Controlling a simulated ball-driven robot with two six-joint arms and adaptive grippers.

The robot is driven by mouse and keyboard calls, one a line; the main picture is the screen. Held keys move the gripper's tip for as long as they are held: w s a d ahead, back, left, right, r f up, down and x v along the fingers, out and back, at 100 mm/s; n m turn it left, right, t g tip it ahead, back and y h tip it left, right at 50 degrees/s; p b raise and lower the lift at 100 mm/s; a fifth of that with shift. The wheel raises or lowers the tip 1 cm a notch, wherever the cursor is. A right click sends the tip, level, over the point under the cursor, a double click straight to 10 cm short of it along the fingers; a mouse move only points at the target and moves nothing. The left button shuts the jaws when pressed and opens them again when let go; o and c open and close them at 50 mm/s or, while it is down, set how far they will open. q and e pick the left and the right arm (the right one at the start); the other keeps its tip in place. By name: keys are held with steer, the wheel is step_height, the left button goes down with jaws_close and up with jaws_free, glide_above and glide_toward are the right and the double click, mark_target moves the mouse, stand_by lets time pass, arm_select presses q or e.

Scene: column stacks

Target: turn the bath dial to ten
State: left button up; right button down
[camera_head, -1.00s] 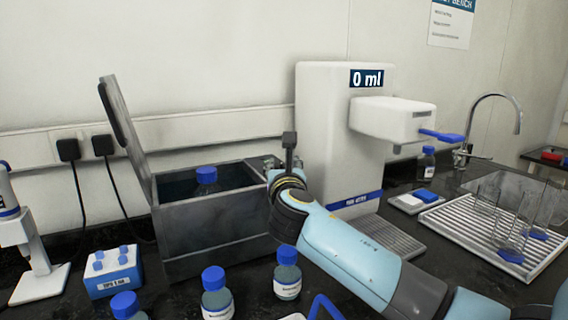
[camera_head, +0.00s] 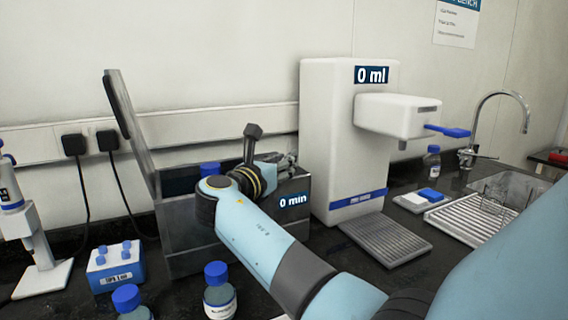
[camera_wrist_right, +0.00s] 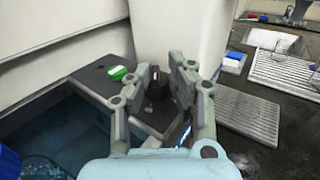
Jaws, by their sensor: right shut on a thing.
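The grey water bath (camera_head: 185,235) stands left of centre with its lid raised; its front label (camera_head: 293,200) reads "0 min". In the right wrist view, the black bath dial (camera_wrist_right: 156,92) stands on the bath's dark top panel, between my right fingers. My right gripper (camera_wrist_right: 163,78) is shut on the dial, whose lower part is partly hidden. In the head view, the right gripper (camera_head: 285,160) is at the bath's right end, and my arm hides part of the bath front. My left gripper is not in view.
A green button (camera_wrist_right: 118,73) lies beside the dial. A blue-capped bottle (camera_head: 210,170) stands in the bath. A white dispenser (camera_head: 327,140) reading "0 ml" stands close to the right. Bottles (camera_head: 219,290) and a blue tube rack (camera_head: 115,268) stand in front.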

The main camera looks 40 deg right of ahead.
steer(key=shift+w+a, duration=0.1)
steer(key=shift+w, duration=0.05)
steer(key=c, duration=1.6)
jaws_free()
steer(key=o, duration=0.6)
steer(key=shift+w+a+f, duration=0.1)
steer(key=shift+w+a, duration=0.1)
steer(key=shift+w, duration=0.1)
steer(key=shift+s+d, duration=0.1)
steer(key=shift+s, duration=0.05)
step_height(320, 180, up, 10)
steer(key=shift+c, duration=0.2)
